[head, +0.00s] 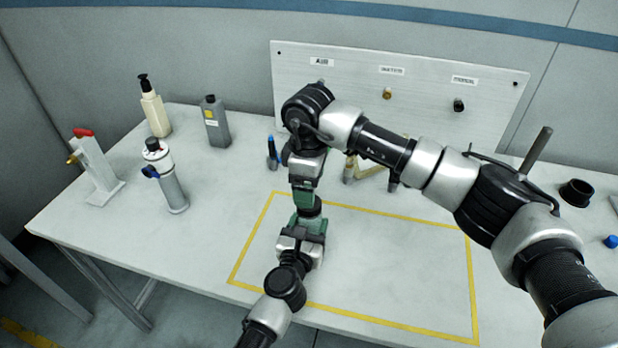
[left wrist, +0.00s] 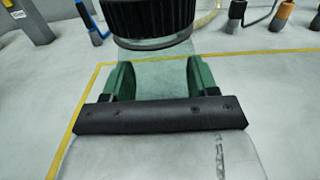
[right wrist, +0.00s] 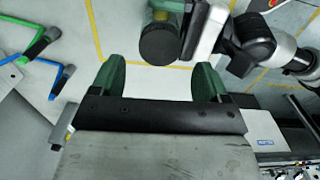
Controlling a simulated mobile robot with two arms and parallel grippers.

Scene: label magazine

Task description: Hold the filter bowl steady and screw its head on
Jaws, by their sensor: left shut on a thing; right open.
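My left gripper (head: 312,228) is shut on the clear filter bowl (left wrist: 152,72), over the yellow-marked area; the bowl shows between its green fingers in the left wrist view. A black ribbed head (left wrist: 150,18) sits directly above the bowl, around its top; I cannot tell how far it is screwed on. The head also shows in the head view (head: 309,208) and as a dark round top in the right wrist view (right wrist: 160,43). My right gripper (right wrist: 159,80) is open, just above the head, with nothing between its fingers.
A grey cylinder with a blue lever (head: 172,185), a pump bottle (head: 154,108), a grey bottle (head: 215,122) and a red-topped stand (head: 97,165) are at the left. A labelled panel (head: 425,95) stands at the back. A black ring (head: 577,193) lies at the right.

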